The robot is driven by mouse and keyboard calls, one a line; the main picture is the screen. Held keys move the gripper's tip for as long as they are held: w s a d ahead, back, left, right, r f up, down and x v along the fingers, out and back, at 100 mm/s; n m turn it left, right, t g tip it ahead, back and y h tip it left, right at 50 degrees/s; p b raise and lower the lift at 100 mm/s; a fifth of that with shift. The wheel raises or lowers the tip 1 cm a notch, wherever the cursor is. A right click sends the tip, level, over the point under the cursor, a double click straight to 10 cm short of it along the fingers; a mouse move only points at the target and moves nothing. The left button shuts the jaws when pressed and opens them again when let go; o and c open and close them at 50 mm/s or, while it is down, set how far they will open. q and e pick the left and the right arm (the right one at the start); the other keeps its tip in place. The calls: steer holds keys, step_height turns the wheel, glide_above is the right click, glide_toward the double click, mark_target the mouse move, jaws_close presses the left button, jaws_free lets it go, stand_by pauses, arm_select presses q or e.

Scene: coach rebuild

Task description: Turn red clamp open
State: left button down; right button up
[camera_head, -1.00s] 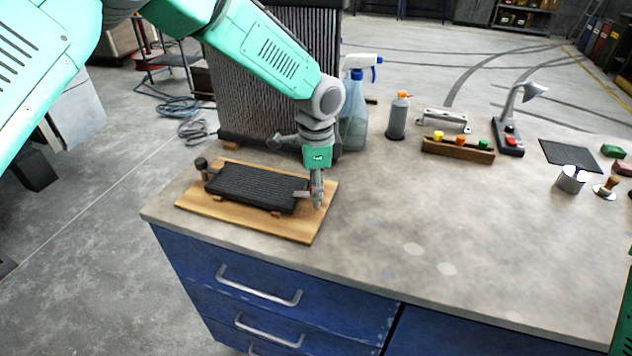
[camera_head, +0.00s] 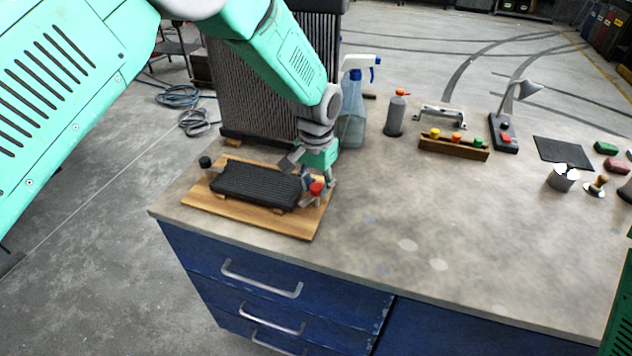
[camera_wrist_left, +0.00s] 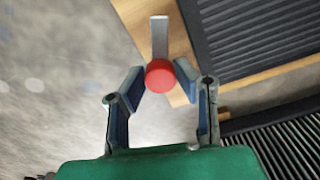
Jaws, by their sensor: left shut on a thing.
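The red clamp (camera_head: 316,188) has a round red knob at the right end of a dark ribbed block (camera_head: 255,184), which lies on a wooden board (camera_head: 240,212). In the left wrist view the red knob (camera_wrist_left: 159,76) sits between my fingertips, with a flat grey metal bar (camera_wrist_left: 159,35) extending beyond it towards the block. My left gripper (camera_head: 308,178) is at the clamp, tilted, shut on the red knob; it also shows in the left wrist view (camera_wrist_left: 158,84). My right gripper is not in view.
A dark-knobbed clamp (camera_head: 205,163) is at the block's left end. A tall finned radiator (camera_head: 255,85) stands close behind the board. A spray bottle (camera_head: 352,115) and a grey bottle (camera_head: 396,113) stand to the right.

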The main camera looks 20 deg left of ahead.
arm_select(q)
steer(key=n, duration=0.4)
steer(key=shift+w+r+n+p, duration=0.25)
steer(key=shift+w+n+p, duration=0.05)
steer(key=shift+w+p, duration=0.1)
stand_by(0.4)
steer(key=c, duration=1.6)
jaws_free()
steer(key=o, duration=0.3)
steer(key=shift+o, duration=0.2)
steer(key=shift+f, duration=0.2)
steer(key=shift+s+d, duration=0.1)
